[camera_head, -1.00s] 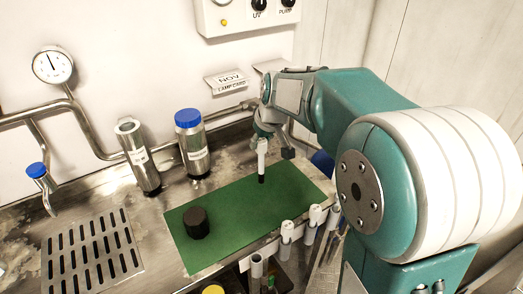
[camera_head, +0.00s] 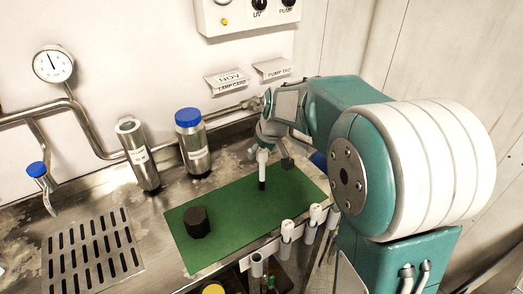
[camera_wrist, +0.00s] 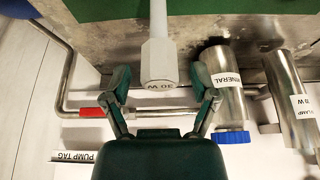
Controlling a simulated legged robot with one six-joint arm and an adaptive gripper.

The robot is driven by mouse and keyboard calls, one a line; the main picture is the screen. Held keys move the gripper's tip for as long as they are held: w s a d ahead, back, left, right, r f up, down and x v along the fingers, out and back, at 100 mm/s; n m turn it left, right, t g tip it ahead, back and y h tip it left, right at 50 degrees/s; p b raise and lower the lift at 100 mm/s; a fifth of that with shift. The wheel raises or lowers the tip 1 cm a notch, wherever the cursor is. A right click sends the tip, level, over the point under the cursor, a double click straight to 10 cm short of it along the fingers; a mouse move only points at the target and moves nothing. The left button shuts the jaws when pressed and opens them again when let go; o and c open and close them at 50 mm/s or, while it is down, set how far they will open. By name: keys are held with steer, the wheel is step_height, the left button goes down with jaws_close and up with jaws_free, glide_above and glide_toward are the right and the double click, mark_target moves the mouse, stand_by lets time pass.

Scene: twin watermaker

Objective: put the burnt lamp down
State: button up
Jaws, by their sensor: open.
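The burnt lamp (camera_head: 262,158) is a slim white tube with a dark lower end. It appears upright on the green mat (camera_head: 228,200) in the head view. In the wrist view the lamp (camera_wrist: 158,60) shows its pale hexagonal cap marked "30 W". My gripper (camera_head: 273,146) is beside the lamp's top in the head view. In the wrist view my gripper (camera_wrist: 161,76) is open, with one finger on either side of the cap and visible gaps between. The head view does not show the fingertips clearly.
A black cap (camera_head: 196,222) sits on the mat's left part. A blue-lidded steel canister (camera_head: 193,150) and a leaning steel cylinder (camera_head: 139,160) stand behind. White-topped tubes (camera_head: 287,230) line the mat's front edge. A drain grate (camera_head: 93,255) is at left. The mat's middle is clear.

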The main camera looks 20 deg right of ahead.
steer(key=shift+r, duration=0.1)
steer(key=v, duration=1.1)
steer(key=s+f+m, duration=0.1)
steer(key=s, duration=1.1)
steer(key=s+a+f+m+t+h, duration=0.1)
steer(key=s+f+m, duration=0.1)
steer(key=s, duration=1)
steer(key=shift+f+m, duration=0.3)
steer(key=shift+f, duration=0.05)
